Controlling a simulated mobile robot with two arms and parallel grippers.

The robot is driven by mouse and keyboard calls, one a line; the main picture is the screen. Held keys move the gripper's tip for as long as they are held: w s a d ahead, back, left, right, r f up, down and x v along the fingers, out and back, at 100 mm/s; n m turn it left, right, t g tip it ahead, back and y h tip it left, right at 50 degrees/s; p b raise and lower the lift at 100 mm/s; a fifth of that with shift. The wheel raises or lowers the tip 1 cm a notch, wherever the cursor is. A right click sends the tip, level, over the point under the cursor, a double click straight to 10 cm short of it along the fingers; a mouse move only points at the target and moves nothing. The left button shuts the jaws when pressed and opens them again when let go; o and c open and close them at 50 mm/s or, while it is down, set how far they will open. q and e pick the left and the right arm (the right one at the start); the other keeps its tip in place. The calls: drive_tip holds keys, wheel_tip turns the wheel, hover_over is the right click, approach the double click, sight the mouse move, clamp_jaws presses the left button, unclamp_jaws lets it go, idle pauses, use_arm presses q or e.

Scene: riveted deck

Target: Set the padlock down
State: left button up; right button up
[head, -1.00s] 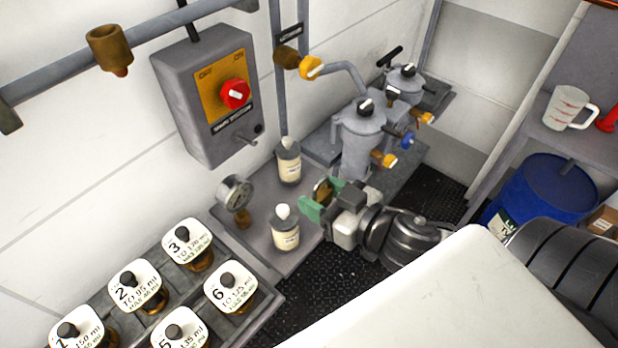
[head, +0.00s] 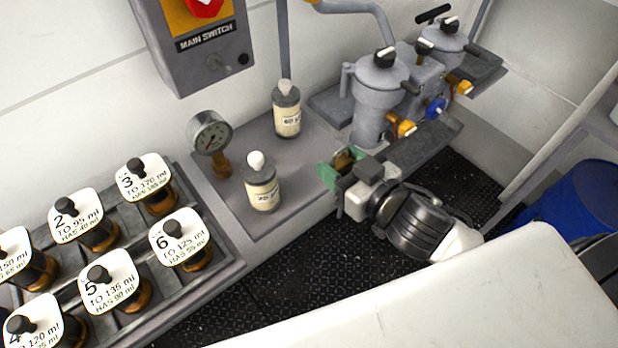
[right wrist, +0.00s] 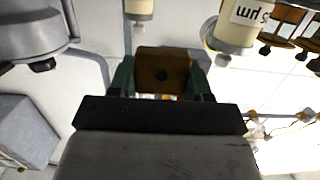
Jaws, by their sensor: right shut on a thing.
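My right gripper (head: 335,172) comes in from the lower right in the head view. Its green fingers are shut on the brass-coloured padlock (head: 344,159), which is small and partly hidden there. In the right wrist view the padlock (right wrist: 161,72) sits between both green fingers, with a dark round spot on its face. The padlock appears held above the grey bench's right front edge, right of the front cream bottle and apart from it. The shackle cannot be made out. My left gripper is not in view.
Two cream bottles (head: 262,185) (head: 286,112) and a pressure gauge (head: 210,133) stand on the grey bench (head: 240,205). Grey filter housings (head: 378,90) with valves stand behind right. A rack of tagged bottles (head: 180,243) is at left. A main switch box (head: 190,60) hangs above.

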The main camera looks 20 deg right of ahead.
sight(306, 180)
drive_tip(key=w, duration=0.1)
drive_tip(key=w+a+f, duration=0.1)
drive_tip(key=w+f, duration=0.1)
drive_tip(key=shift+w+a, duration=0.35)
drive_tip(key=shift+a, duration=0.05)
drive_tip(key=w+a+f, duration=0.1)
drive_tip(key=w+f, duration=0.1)
drive_tip(key=w, duration=0.1)
drive_tip(key=shift+a+f, duration=0.2)
drive_tip(key=shift+a, duration=0.2)
drive_tip(key=shift+w+a+f, duration=0.1)
drive_tip(key=shift+w+f, duration=0.05)
drive_tip(key=shift+f, duration=0.05)
wheel_tip(306, 180, down, 4)
drive_tip(key=shift+r, duration=0.25)
drive_tip(key=shift+f, duration=0.2)
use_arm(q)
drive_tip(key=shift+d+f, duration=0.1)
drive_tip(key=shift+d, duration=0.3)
